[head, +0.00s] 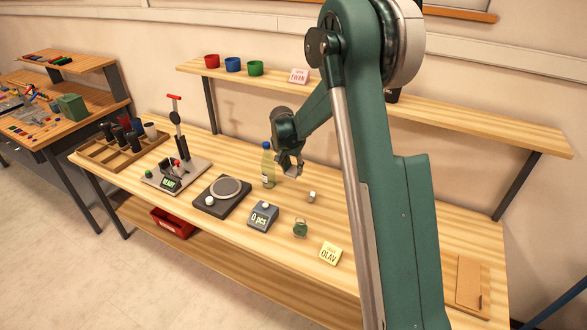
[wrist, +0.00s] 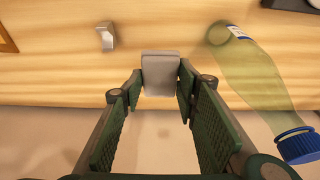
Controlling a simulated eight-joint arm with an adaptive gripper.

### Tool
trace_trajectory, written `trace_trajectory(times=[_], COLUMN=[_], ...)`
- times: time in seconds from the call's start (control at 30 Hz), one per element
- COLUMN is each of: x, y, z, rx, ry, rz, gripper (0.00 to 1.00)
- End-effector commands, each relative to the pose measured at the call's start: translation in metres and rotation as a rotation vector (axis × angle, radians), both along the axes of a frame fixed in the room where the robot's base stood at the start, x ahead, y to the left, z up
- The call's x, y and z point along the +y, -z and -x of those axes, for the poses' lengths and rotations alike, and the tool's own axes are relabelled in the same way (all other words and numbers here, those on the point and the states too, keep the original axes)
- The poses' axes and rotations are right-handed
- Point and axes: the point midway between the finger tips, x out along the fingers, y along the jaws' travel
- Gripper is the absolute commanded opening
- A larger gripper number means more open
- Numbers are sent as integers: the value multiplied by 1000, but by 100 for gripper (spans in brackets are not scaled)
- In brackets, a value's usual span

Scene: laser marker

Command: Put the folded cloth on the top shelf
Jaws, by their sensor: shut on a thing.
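My gripper (head: 291,166) is above the workbench, beside the clear bottle with a blue cap (head: 268,165). In the wrist view my gripper (wrist: 160,85) is shut on a small grey folded cloth (wrist: 161,72), held between the fingertips. The cloth shows as a small grey patch in the head view (head: 294,172). The top shelf (head: 460,115) is a long wooden board above the back of the bench. My arm hides part of its middle.
The shelf's right part looks clear. The bottle (wrist: 255,65) is close to my right finger in the wrist view. A small pale object (head: 311,196) lies on the bench.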

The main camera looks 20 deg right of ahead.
Motion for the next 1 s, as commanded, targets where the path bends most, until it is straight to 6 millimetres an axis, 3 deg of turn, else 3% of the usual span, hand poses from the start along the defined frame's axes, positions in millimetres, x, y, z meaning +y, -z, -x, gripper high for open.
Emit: trace_trajectory(times=[0.27, 0.47, 0.67, 1.0], x=[0, 0, 0, 0], y=[-10, -40, -92, -197], z=[0, 0, 1, 1], rx=[0, 0, 0, 0], ry=[0, 0, 0, 0], rz=[0, 0, 0, 0], gripper=[21, 21, 21, 21])
